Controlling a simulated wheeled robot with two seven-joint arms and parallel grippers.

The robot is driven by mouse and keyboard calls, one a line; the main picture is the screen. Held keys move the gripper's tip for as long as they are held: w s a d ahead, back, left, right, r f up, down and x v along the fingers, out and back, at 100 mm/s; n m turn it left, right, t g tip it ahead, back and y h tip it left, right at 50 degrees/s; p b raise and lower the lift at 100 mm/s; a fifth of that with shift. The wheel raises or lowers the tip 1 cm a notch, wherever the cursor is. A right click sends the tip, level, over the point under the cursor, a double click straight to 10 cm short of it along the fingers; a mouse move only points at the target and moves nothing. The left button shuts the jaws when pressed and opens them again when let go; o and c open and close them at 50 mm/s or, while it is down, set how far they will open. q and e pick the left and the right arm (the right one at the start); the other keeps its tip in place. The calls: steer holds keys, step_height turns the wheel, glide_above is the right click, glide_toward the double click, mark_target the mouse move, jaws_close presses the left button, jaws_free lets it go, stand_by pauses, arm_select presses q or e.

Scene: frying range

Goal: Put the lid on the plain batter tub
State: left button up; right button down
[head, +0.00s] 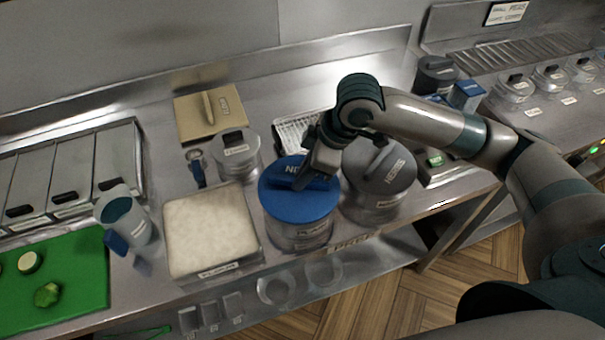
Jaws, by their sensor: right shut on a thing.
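A round blue lid (290,209) with white lettering lies over the top of a clear tub (300,238) whose front label is partly readable. The lid looks level and roughly centred over the tub. I cannot tell from this angle whether it rests fully on the rim. My right gripper (308,180) comes down from above and is shut on the bar handle of the blue lid, hiding part of the handle and lettering. My left gripper is out of view.
A grey-lidded tub (380,175) stands close on the right. A flour-like tray (210,232) is close on the left. A small lidded pot (238,155), a beige lid (210,112), a blue jug (125,217) and a green board (55,285) also occupy the counter.

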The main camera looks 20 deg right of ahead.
steer(key=shift+f+p, duration=0.25)
steer(key=shift+p, duration=0.1)
stand_by(0.4)
steer(key=c, duration=1.7)
jaws_free()
steer(key=b+v, duration=0.3)
steer(key=v, duration=1.4)
steer(key=shift+r, duration=0.2)
